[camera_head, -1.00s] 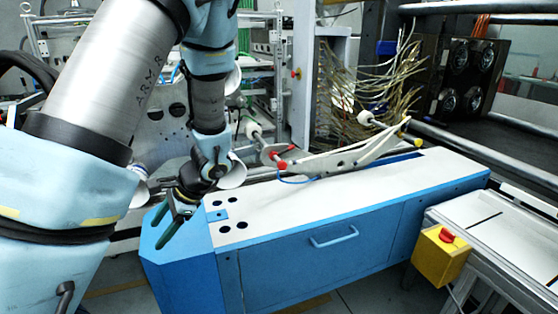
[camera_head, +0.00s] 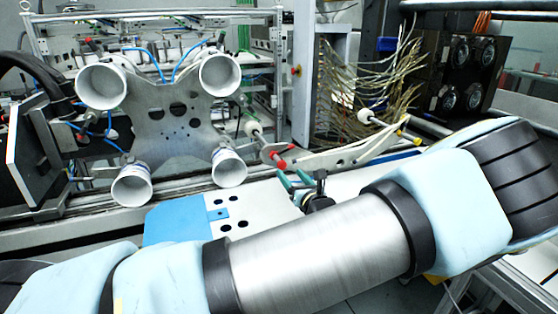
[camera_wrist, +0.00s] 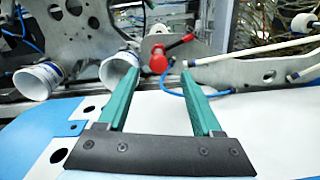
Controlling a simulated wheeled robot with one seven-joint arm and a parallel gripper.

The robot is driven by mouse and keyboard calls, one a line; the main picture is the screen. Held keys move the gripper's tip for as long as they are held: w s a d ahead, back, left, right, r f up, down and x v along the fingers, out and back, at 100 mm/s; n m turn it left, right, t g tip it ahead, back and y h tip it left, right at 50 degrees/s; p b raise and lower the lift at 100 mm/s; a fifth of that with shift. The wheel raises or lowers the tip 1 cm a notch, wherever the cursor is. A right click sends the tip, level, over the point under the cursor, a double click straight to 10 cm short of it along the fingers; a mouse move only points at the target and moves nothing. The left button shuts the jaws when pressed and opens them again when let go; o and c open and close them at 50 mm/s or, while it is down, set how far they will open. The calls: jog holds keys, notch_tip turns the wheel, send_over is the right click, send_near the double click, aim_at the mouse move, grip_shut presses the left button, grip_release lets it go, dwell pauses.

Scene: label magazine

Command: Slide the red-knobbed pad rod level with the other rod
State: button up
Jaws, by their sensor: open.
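The red knob (camera_head: 281,164) sits at the near end of the pad rod (camera_head: 262,143), which carries a white pad (camera_head: 252,129) at its far end. In the wrist view the red knob (camera_wrist: 158,62) shows beyond the fingertips, between them in the picture, with a red lever (camera_wrist: 181,44) beside it. The other rod's white pad (camera_head: 366,116) is farther right, with a yellow knob (camera_head: 416,141) near it. My gripper (camera_head: 291,177) is open and empty, its green fingers pointing toward the red knob; it also shows in the wrist view (camera_wrist: 159,79).
A metal plate with several white cups (camera_head: 180,120) stands left of the knob. A slanted pale arm (camera_head: 350,153) and a blue hose (camera_wrist: 185,105) lie close to the right. The white-topped blue cabinet (camera_head: 262,205) lies below my gripper.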

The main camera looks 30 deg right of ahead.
aim_at(283, 165)
jog(key=w+p, duration=0.1)
jog(key=w, duration=0.2)
jog(key=w+p, duration=0.1)
jog(key=w, duration=0.1)
jog(key=w+d+p, duration=0.1)
jog(key=w, duration=0.2)
jog(key=shift+w+r, duration=0.1)
jog(key=shift+w, duration=0.75)
grip_shut()
dwell(0.5)
